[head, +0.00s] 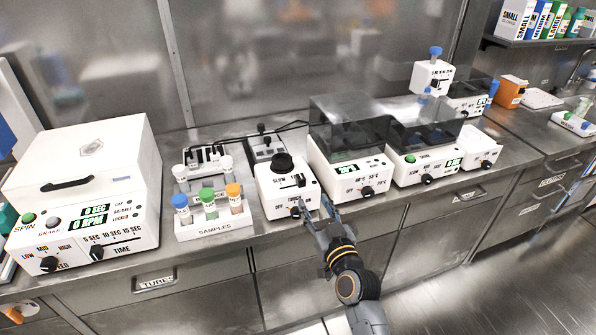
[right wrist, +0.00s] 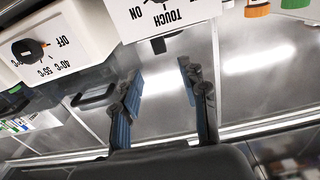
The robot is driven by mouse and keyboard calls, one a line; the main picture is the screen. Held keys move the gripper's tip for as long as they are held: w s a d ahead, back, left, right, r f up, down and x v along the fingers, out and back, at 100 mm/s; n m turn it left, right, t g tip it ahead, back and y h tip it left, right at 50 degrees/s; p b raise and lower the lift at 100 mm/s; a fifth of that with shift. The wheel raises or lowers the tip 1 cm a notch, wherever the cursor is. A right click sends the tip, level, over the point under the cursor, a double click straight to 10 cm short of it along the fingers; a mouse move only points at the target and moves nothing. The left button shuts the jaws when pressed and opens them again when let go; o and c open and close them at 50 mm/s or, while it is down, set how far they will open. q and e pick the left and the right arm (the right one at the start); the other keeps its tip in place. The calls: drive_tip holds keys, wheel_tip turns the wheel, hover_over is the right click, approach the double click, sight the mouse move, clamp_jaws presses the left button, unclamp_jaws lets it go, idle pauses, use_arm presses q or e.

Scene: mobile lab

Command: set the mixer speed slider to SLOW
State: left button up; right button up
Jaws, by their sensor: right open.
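The mixer (head: 270,198) is a white box on the bench in the head view, with a round black cup (head: 283,163) on top. Its speed slider (head: 299,181) has a dark handle on the sloped top, to the right of the SLOW lettering. A small dark switch is on its front face. My right gripper (head: 316,211) is open and empty, in front of the mixer's lower right front. In the right wrist view the gripper (right wrist: 160,78) shows both fingers apart, with the mixer's front (right wrist: 185,22) upside down beyond them. The slider is out of that view. My left gripper is not in view.
The sample rack (head: 215,228) stands left of the mixer, and the white heater block (head: 345,180) with a dark clear lid stands close on its right. A large white centrifuge (head: 85,165) is at far left. The space above the mixer is clear.

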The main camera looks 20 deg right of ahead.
sight(303, 182)
drive_tip(key=w, duration=1.1)
drive_tip(key=shift+w+a, duration=0.15)
drive_tip(key=shift+w, duration=0.1)
clamp_jaws()
